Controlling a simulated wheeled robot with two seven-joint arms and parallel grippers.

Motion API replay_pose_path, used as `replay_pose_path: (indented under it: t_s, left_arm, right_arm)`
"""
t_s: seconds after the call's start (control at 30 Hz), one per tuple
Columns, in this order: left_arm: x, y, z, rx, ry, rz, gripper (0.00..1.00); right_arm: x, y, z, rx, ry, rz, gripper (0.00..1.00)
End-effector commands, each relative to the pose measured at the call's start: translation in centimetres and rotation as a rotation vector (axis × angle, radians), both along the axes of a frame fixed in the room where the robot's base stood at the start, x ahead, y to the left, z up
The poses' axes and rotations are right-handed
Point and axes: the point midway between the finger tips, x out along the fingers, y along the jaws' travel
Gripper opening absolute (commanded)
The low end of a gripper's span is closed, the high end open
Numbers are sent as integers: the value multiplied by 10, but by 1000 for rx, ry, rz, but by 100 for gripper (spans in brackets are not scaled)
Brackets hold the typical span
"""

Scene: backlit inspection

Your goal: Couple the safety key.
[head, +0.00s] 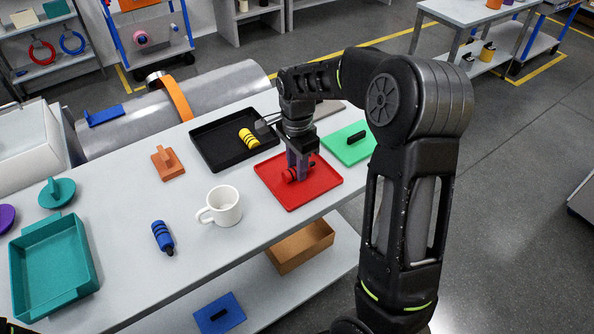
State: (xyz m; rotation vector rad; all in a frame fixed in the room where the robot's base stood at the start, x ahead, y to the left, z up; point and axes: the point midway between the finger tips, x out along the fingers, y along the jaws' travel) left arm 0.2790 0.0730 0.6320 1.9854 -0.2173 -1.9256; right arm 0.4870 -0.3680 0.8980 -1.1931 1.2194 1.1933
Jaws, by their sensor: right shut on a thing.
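My right gripper (298,174) points down over a red tray (318,192) on the table. It is shut on a small red ribbed piece (287,175) that has a dark end showing on the other side of the fingers. The fingers hide the middle of this piece. It is at or just above the tray's surface; I cannot tell if it touches. I cannot tell for certain which thing is the safety key. My left gripper is not in view.
A black tray (205,147) holds a yellow ribbed piece (249,138). A green plate (342,151) carries a black piece. A white mug (226,207), blue ribbed piece (162,236), orange block (168,163) and teal tray (91,252) stand left. Table space around the mug is clear.

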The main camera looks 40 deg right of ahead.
Motion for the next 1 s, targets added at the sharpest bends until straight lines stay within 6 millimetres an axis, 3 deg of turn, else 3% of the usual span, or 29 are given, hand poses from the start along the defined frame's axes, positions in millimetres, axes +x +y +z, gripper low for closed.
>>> replay_pose_path:
  t_s: [0.47,1.0]
  left_arm:
    - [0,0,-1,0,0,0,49]
    - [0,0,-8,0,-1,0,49]
  right_arm:
    - [1,0,7,0,-2,0,0]
    - [1,0,94,0,-2,1,0]
